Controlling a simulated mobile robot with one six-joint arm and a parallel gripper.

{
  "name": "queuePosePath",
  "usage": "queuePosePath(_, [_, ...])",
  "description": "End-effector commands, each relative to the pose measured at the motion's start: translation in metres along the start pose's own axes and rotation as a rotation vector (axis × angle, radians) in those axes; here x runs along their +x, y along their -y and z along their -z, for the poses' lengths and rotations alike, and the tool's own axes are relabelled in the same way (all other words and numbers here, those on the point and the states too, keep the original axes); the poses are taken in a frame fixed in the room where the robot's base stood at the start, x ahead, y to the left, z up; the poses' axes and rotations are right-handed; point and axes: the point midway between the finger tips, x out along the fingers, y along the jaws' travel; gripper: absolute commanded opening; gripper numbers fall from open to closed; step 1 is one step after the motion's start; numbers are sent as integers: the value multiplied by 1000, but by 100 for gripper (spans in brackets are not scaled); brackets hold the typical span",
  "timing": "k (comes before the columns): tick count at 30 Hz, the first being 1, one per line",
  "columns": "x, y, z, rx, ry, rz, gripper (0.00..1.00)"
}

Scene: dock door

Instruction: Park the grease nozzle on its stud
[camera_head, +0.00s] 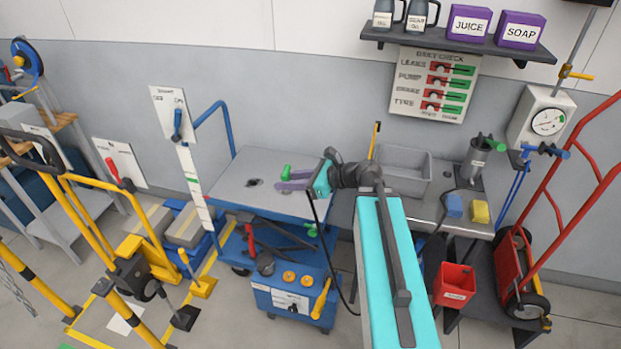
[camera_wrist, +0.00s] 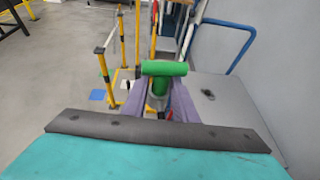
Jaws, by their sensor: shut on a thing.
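My gripper (camera_head: 292,180) is at the end of the teal arm, above the blue cart's grey top (camera_head: 232,180). Its purple fingers are shut on the grease nozzle, whose green part (camera_head: 286,172) stands up above them. In the wrist view the green cross-piece (camera_wrist: 165,68) of the nozzle lies across the gap between the fingers (camera_wrist: 165,100), with a grey body below it. A small dark fitting (camera_head: 254,182) is on the cart top, left of my gripper; it also shows in the wrist view (camera_wrist: 208,95). I cannot tell whether it is the stud.
A dark hose (camera_head: 325,248) hangs near my gripper. A blue rail (camera_head: 214,112) rises behind the cart and a lever panel (camera_head: 172,113) stands at its left. A grey bin (camera_head: 404,157) and canister (camera_head: 478,160) are on the right bench. Yellow trolley bars (camera_head: 85,225) crowd the left.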

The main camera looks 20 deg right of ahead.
Motion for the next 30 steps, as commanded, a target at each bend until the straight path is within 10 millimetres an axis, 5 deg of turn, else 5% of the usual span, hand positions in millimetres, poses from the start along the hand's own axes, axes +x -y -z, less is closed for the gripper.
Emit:
queuePosePath(15, [40, -23, 56, -30, 1, -71, 0])
queuePosePath(30, [43, -25, 61, -32, 1, -77, 0])
